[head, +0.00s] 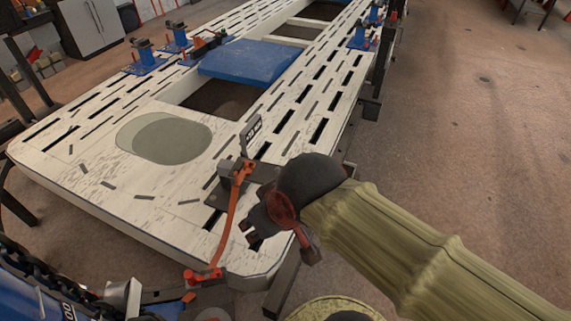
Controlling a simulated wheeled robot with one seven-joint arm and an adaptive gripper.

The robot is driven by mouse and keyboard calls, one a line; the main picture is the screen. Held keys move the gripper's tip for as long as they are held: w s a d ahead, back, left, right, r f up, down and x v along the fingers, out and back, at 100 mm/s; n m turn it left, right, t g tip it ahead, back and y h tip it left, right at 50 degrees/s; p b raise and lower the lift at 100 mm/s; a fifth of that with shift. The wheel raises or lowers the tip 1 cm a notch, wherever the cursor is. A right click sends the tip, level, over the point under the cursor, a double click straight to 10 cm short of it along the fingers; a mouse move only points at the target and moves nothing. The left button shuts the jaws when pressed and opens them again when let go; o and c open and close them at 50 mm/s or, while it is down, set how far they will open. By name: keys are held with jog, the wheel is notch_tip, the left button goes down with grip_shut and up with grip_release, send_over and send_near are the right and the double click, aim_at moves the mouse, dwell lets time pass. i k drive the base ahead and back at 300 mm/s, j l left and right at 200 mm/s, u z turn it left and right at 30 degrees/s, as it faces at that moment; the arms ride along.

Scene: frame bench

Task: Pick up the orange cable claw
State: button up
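A long, thin orange piece (230,222), which looks like the orange cable claw, runs from a small metal fixture near the bench's near right corner down to the bench's near edge. It has thicker orange ends at the top and bottom. My gripper (257,216), dark with a reddish part on its wrist, is just right of the orange piece, over the bench corner. I cannot tell whether they touch. The fingers are small and dark, and their opening is not clear. My arm in an olive sleeve comes in from the lower right.
The pale slotted frame bench (85,185) stretches away to the back. A blue pad (248,62) and several blue clamps (145,62) sit on it. A grey-green round patch (165,138) marks its top. Blue equipment (35,285) stands at lower left. The floor (470,130) on the right is clear.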

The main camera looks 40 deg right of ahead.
aim_at(240, 168)
jog(key=z, duration=0.45)
jog(key=u, duration=2.65)
jog(key=z, duration=2.65)
jog(key=i+l+u, duration=0.1)
jog(key=l, duration=0.2)
jog(key=i+l+u, duration=0.2)
jog(key=l, duration=0.45)
jog(key=i+l+u, duration=0.1)
jog(key=l, duration=0.25)
jog(key=i+j, duration=0.05)
jog(key=i, duration=0.1)
